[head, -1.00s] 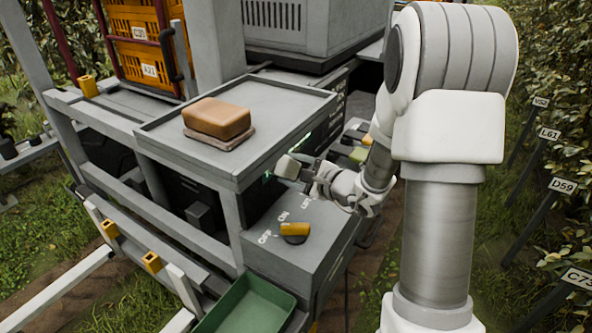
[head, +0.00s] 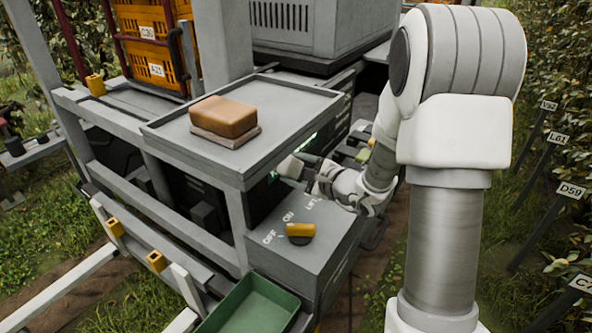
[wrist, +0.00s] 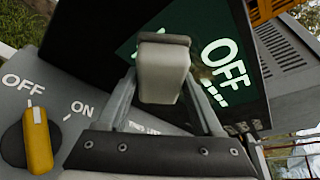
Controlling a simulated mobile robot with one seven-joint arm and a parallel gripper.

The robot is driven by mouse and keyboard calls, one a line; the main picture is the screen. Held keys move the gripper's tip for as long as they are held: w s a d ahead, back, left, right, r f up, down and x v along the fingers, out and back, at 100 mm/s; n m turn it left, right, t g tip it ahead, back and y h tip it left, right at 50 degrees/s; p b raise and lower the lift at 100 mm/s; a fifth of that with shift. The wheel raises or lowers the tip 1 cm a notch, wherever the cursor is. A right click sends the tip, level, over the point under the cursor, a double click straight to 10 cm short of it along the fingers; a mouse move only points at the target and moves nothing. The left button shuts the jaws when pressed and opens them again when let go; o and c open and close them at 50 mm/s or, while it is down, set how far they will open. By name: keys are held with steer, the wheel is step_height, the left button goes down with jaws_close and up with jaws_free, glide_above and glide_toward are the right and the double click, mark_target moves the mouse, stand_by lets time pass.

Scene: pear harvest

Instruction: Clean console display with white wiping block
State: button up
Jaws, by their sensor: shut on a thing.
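The white wiping block (wrist: 163,75), pale grey with a dark far edge, is clamped between the fingertips of my gripper (head: 306,171). The block also shows in the head view (head: 290,167), in front of the console under the shelf. The console display (wrist: 234,70) is a dark green screen with pale "OFF" lettering. The block overlaps the display in the wrist view and hides part of it. I cannot tell whether they touch. A small brownish patch (wrist: 202,74) shows just right of the block. In the head view the shelf and my arm hide most of the display.
A yellow knob (head: 300,231) with OFF and ON labels stands on the console's ledge below the display. A brown sponge-like block (head: 224,117) lies on the shelf (head: 265,95) above. A green tray (head: 252,303) sits below. Posts and foliage line the right.

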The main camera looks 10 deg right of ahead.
mark_target(301, 163)
steer(key=shift+w+a, duration=0.4)
steer(key=shift+d+b, duration=0.15)
steer(key=shift+b, duration=0.15)
steer(key=shift+w+d+f+b, duration=0.1)
steer(key=shift+w+d+b, duration=0.4)
steer(key=shift+w+d, duration=0.5)
steer(key=w+d+b, duration=0.3)
steer(key=w+d, duration=0.6)
steer(key=shift+w+b, duration=0.15)
steer(key=shift+b, duration=0.2)
stand_by(0.4)
steer(key=shift+b, duration=0.4)
